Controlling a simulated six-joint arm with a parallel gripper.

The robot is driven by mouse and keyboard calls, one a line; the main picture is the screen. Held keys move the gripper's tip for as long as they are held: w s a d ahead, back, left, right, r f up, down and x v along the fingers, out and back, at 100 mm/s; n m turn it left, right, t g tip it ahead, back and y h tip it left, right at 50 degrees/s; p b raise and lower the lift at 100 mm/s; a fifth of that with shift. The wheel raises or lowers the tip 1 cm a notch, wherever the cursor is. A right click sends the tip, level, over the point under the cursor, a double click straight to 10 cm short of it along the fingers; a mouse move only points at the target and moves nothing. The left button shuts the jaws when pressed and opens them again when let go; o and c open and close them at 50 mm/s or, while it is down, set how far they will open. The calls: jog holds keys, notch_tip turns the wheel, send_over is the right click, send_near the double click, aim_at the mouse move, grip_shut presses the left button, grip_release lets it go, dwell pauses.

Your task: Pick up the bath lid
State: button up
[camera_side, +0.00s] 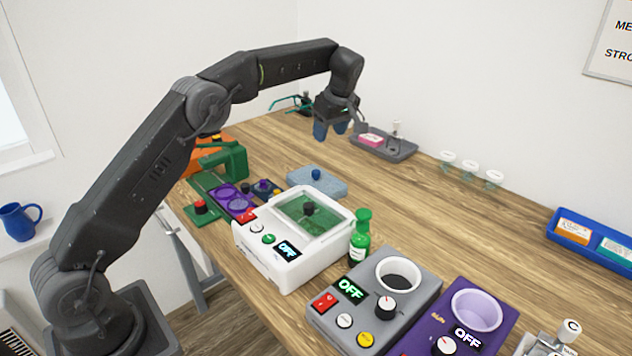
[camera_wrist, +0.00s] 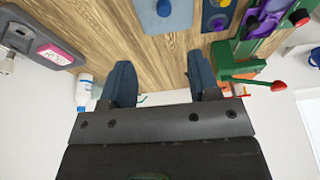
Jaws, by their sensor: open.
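The white bath (camera_side: 283,262) stands mid-table with its display reading OFF. Its lid (camera_side: 323,213), a clear greenish panel with a black knob (camera_side: 308,208), lies on top of it, apparently closed. My gripper (camera_side: 330,129) is in the air above the far part of the table, behind and above the bath, apart from the lid. In the wrist view my gripper (camera_wrist: 160,75) shows two blue fingers spread apart with nothing between them. The bath and its lid are not in the wrist view.
A pale blue block (camera_side: 318,184) with a blue knob lies behind the bath. A green bottle (camera_side: 360,240) stands close to its right. A green press (camera_side: 232,160) is at left, a grey tray (camera_side: 384,146) at the back.

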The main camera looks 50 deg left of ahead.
send_over(317, 171)
jog(key=d, duration=0.2)
jog(key=f, duration=0.8)
jog(key=shift+w+a, duration=0.1)
jog(key=shift+w, duration=0.1)
jog(key=shift+s+x, duration=0.15)
jog(key=shift+x, duration=1.15)
jog(key=shift+s+x, duration=0.2)
jog(key=shift+x, duration=1.1)
jog(key=shift+c, duration=0.5)
jog(key=c, duration=0.9)
